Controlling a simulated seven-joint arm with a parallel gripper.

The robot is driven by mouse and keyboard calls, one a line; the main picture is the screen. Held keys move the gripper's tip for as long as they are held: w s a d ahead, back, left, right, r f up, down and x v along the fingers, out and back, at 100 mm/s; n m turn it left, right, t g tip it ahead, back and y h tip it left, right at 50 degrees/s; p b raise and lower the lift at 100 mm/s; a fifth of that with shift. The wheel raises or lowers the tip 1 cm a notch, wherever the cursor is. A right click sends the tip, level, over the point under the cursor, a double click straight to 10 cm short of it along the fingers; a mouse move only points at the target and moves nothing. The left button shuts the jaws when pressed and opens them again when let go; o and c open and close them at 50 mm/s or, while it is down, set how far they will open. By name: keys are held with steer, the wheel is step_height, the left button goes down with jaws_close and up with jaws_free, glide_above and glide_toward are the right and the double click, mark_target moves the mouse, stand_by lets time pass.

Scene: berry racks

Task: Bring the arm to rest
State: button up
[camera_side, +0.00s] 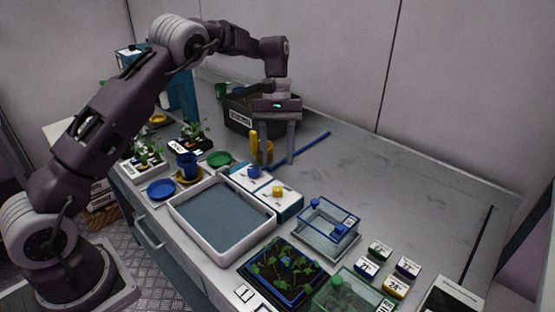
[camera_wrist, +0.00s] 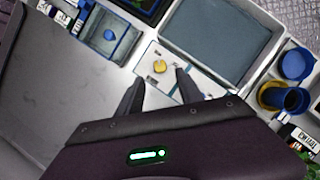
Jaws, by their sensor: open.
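My gripper (camera_side: 277,160) hangs from my arm above the grey bench, with its two fingers pointing down and apart. Nothing is between the fingers. In the side view it appears behind the white box with a blue and a yellow knob (camera_side: 288,204). In the wrist view the fingertips (camera_wrist: 158,77) point toward that white box, and its yellow knob (camera_wrist: 160,67) shows just beyond them. The finger height above the bench is hard to tell.
A dark labelled bin (camera_side: 240,118) stands behind the gripper, with a blue rod (camera_side: 311,144) on the bench beside it. A white-rimmed tray (camera_side: 225,252), a clear blue-rimmed box (camera_side: 330,222) and a seedling tray (camera_side: 250,276) are nearer.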

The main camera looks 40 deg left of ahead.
steer(key=shift+r, duration=0.1)
steer(key=s+d+r+m+t+y, duration=0.1)
steer(key=s+d+r+m+t, duration=0.15)
steer(key=s+r, duration=1.05)
steer(key=s+m+t+y, duration=0.2)
steer(key=s+m+t, duration=0.4)
steer(key=s, duration=1.2)
steer(key=shift+s+d+m, duration=0.2)
steer(key=shift+d+m, duration=0.15)
steer(key=shift+d, duration=0.1)
